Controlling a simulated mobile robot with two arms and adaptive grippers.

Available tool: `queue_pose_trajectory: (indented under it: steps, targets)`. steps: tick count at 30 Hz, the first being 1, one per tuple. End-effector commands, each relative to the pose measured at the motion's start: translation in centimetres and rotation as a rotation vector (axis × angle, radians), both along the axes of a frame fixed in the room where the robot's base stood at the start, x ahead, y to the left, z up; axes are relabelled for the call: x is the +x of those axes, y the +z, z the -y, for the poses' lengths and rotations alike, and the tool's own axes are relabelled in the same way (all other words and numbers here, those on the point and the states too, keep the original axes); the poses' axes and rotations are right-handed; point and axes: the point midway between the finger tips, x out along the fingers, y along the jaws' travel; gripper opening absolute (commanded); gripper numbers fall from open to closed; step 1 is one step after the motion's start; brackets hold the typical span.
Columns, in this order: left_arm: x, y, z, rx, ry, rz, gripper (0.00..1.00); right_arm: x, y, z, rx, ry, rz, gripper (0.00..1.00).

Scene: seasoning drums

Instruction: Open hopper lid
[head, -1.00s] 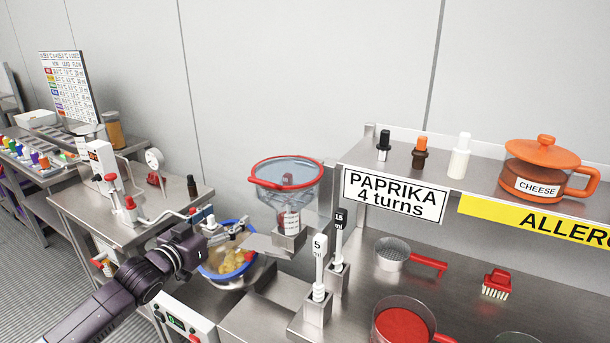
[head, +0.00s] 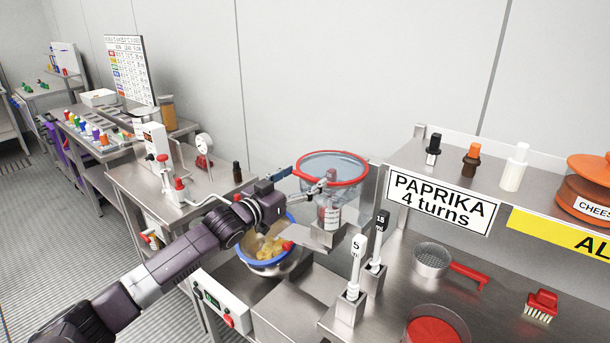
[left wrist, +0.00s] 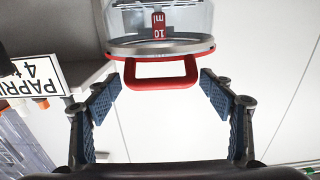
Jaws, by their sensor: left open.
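The hopper is a clear bowl (head: 338,192) below a red-rimmed top. Its lid (head: 345,154) lies flat across that top and looks shut. In the left wrist view the hopper appears inverted, with the red loop handle (left wrist: 160,84) standing out from its rim. My left gripper (head: 304,180) is open at the hopper's left side. In the left wrist view its blue-padded fingers (left wrist: 160,88) stand apart on either side of the handle, with gaps visible on both sides. My right gripper is out of view.
A blue-rimmed drum (head: 292,262) with yellow pieces sits below my left arm. Two upright scoops, marked 5 (head: 357,262) and 15 (head: 378,238), stand right of the hopper. The paprika sign (head: 443,203) hangs from the shelf further right.

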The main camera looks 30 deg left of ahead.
Motion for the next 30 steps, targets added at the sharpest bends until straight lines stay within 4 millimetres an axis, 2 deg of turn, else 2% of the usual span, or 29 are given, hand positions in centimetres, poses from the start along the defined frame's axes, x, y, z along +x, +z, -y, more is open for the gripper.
queue_pose_trajectory:
  steps: [6,14,28,30]
  targets:
    - [0.87,0.02,0.08,0.0,0.0,0.0,0.75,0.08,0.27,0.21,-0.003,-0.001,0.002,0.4]
    - [0.92,-0.05,0.09,0.001,0.0,-0.001,0.75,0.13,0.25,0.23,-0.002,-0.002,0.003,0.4]
    - [0.9,-0.03,0.15,0.0,-0.001,0.0,0.25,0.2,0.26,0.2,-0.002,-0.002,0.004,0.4]
    - [0.91,0.0,0.17,0.0,-0.001,0.0,0.25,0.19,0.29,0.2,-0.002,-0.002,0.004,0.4]
